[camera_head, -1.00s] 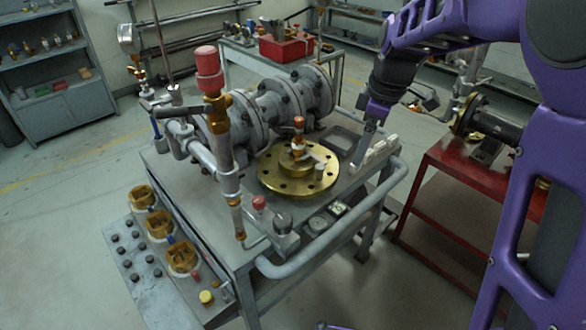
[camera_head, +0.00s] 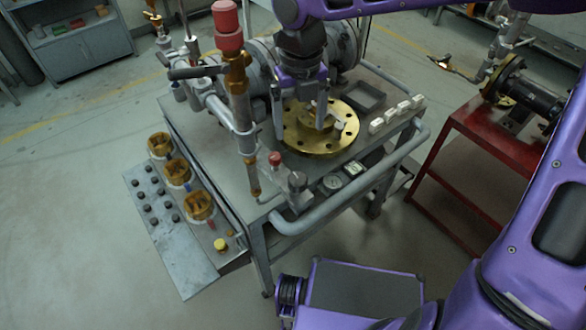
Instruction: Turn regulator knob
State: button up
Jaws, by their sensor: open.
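A red cylindrical knob (camera_head: 227,28) tops a brass fitting on an upright grey pipe (camera_head: 242,110) at the table's left side. A small red cap (camera_head: 274,158) and a dark round knob (camera_head: 297,180) sit lower, by the pipe's foot. I cannot tell for certain which one is the regulator knob. My gripper (camera_head: 300,115) points down with its two fingers apart, to the right of the upright pipe and in front of or over the brass flange (camera_head: 335,140). It appears empty. It hides part of the flange's centre fitting.
A steel table (camera_head: 215,145) carries the pipework, gauges (camera_head: 331,182) and white blocks (camera_head: 397,114). A curved grey rail (camera_head: 350,195) runs along its front and right edges. Brass valves (camera_head: 198,205) stand at the left. A red stand (camera_head: 490,150) is at the right.

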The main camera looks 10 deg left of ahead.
send_near(297, 177)
notch_tip(297, 177, down, 9)
jog(key=shift+d+f, duration=0.1)
jog(key=shift+d, duration=0.05)
dwell(0.4)
jog(key=c, duration=1.4)
jog(key=shift+o, duration=0.2)
